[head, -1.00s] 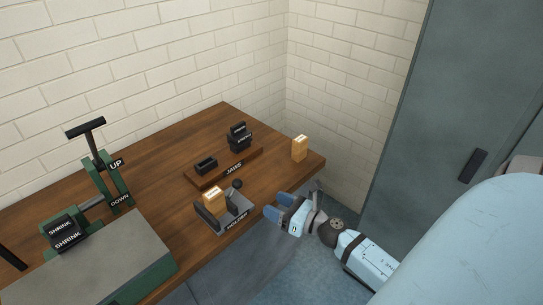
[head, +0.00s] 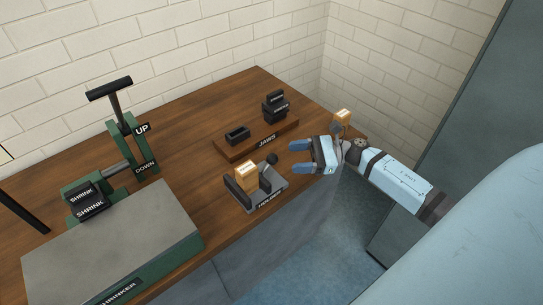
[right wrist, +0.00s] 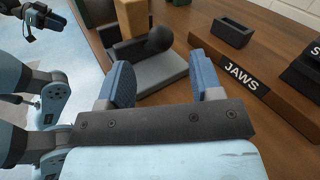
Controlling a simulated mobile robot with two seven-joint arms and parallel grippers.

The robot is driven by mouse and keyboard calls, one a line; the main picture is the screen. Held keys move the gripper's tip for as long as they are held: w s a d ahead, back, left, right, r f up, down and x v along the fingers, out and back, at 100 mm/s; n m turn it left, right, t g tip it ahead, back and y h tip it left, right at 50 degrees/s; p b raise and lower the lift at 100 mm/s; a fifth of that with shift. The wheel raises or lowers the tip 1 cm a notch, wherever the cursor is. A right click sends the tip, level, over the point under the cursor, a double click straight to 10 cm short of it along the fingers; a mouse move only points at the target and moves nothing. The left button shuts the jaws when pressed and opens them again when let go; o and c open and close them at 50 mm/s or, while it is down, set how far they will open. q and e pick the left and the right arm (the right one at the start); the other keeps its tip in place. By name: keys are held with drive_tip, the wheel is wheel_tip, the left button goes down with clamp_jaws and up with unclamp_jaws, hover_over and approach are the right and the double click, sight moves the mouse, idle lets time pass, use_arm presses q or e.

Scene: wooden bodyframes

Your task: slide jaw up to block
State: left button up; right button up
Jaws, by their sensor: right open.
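The holder (head: 262,199) is a grey base on the wooden table with dark upright jaws and a black ball knob (head: 272,158). My left gripper is not seen in the head view; the right wrist view shows a dark gripper at top left.
The jaws tray (head: 232,152) holds black jaw pieces (head: 275,106) behind the holder. A green shrinker machine (head: 150,255) with a lever takes up the left. Bare table lies between.

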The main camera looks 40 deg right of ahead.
sight(271, 159)
drive_tip(key=x, duration=0.7)
drive_tip(key=shift+w+f+p, duration=0.1)
drive_tip(key=shift+p, duration=0.3)
clamp_jaws()
drive_tip(key=shift+f+b, duration=0.15)
drive_tip(key=shift+b, duration=0.6)
drive_tip(key=shift+a, duration=0.1)
drive_tip(key=shift+r, duration=0.25)
unclamp_jaws()
drive_tip(key=shift+f, duration=0.1)
